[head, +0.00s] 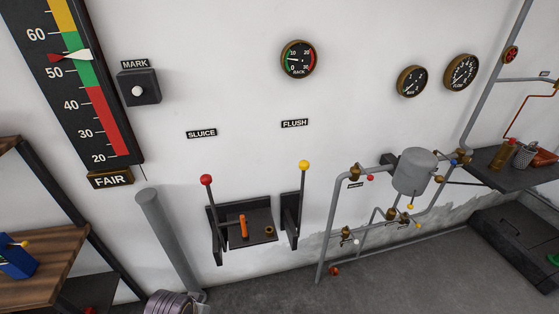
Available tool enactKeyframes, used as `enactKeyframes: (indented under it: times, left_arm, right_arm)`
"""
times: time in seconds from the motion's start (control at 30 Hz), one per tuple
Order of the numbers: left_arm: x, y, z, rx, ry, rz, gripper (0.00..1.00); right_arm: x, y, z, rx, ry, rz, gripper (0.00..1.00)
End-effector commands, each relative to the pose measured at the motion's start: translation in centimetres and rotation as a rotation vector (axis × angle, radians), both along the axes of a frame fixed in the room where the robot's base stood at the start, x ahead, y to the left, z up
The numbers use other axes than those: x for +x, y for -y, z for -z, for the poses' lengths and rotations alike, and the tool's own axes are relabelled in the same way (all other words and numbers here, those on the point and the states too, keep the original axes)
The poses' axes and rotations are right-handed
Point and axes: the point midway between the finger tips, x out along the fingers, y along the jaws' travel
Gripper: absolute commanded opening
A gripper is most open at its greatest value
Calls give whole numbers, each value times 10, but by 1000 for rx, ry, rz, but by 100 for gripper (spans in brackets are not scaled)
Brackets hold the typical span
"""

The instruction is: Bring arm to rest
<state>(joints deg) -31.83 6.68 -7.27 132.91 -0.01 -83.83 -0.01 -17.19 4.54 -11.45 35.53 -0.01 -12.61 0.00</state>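Neither of my grippers nor either of my arms shows in the head view. The wall ahead carries a lever with a red knob (206,180) below the SLUICE label (201,133). A lever with a yellow knob (304,165) stands below the FLUSH label (295,123). Both levers stand roughly upright at a dark bracket shelf (258,215). An orange upright piece (243,227) and a small brass ring (269,231) are on that shelf.
A tall coloured gauge (95,95) and a MARK button box (138,88) are on the wall. A wooden shelf (60,250) is at left, a grey pipe (165,235) beside it. Pipework with a grey tank (414,172) and a dark chest (515,240) are at right.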

Motion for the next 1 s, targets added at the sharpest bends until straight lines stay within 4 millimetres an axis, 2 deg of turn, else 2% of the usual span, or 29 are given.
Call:
enactKeyframes:
  times: [0.33, 0.57, 1.0]
  left_arm:
    - [5, 2, 87, 1, -30, 4, 0]
    - [-1, 2, 148, 3, -50, 7, 0]
    - [-34, -2, 259, 7, -91, 14, 0]
  right_arm:
    - [0, 0, 0, 0, 0, 0, 57]
    - [0, 0, 0, 0, 0, 0, 57]
    - [0, 0, 0, 0, 0, 0, 57]
